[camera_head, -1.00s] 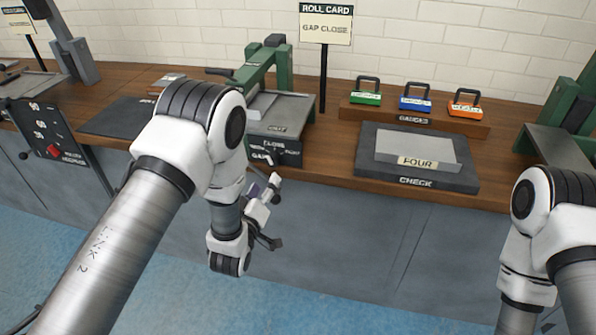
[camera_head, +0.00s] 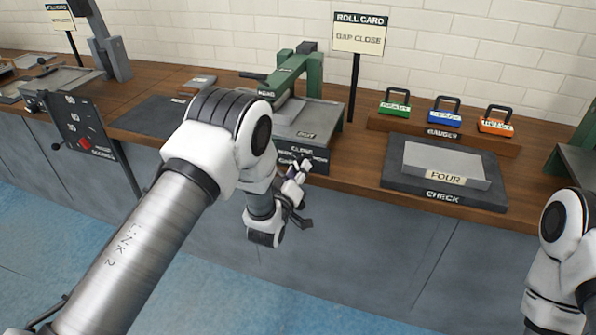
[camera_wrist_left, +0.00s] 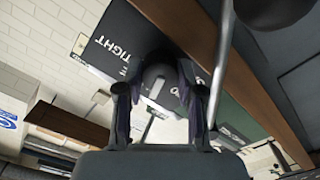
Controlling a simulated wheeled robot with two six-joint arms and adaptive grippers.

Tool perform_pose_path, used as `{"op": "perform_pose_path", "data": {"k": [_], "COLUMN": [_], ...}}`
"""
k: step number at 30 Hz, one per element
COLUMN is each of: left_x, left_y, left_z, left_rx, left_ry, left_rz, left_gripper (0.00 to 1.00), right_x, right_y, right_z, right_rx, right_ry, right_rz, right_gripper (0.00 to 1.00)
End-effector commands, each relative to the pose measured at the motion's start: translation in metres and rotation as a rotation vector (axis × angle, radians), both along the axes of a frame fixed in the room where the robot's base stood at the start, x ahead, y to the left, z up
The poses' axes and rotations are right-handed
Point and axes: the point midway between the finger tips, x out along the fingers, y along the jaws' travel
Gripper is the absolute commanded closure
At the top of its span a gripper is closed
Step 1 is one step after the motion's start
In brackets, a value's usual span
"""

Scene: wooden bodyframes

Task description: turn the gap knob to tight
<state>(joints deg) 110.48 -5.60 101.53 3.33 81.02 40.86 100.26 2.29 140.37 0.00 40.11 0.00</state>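The gap knob (camera_wrist_left: 158,75) is a dark round knob with a pale mark, seen in the left wrist view on a dark panel (camera_wrist_left: 100,62) lettered TIGHT. Which label the mark points to is unclear. My left gripper (camera_wrist_left: 160,88) has its fingers apart, one on each side of the knob; contact is hard to tell. In the head view my left gripper (camera_head: 300,172) is at the front of the green roller machine (camera_head: 288,72), by its labelled panel (camera_head: 312,160). The knob is hidden there. My right gripper is out of view; only its arm shows at the right edge.
A ROLL CARD sign (camera_head: 358,38) reads GAP CLOSE. To the right are a CHECK plate (camera_head: 400,184) with a FOUR block (camera_head: 425,160), and green, blue and orange padlock-shaped gauges. Another machine with a dark dial panel (camera_head: 75,130) is at the left. The floor in front is clear.

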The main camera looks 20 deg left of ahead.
Motion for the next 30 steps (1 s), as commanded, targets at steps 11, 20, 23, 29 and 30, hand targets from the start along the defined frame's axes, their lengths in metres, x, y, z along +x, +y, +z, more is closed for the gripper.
{"op": "perform_pose_path", "data": {"k": [11,20,23,29,30], "left_x": [0.000,0.000,0.000,0.000,0.000], "left_y": [0.000,0.000,0.001,0.001,0.001], "left_z": [0.000,-0.001,-0.002,-0.002,-0.002], "left_rx": [0.013,0.135,0.206,0.384,0.423], "left_ry": [-0.001,-0.005,-0.008,-0.015,-0.016], "left_rz": [0.001,0.001,0.000,0.001,0.001], "left_gripper": [0.97,0.97,0.97,0.97,0.97], "right_x": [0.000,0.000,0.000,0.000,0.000], "right_y": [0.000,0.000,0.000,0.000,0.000], "right_z": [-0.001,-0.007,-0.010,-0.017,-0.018], "right_rx": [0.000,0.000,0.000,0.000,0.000], "right_ry": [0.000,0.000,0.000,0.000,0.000], "right_rz": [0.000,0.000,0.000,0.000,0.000], "right_gripper": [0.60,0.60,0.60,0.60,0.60]}}
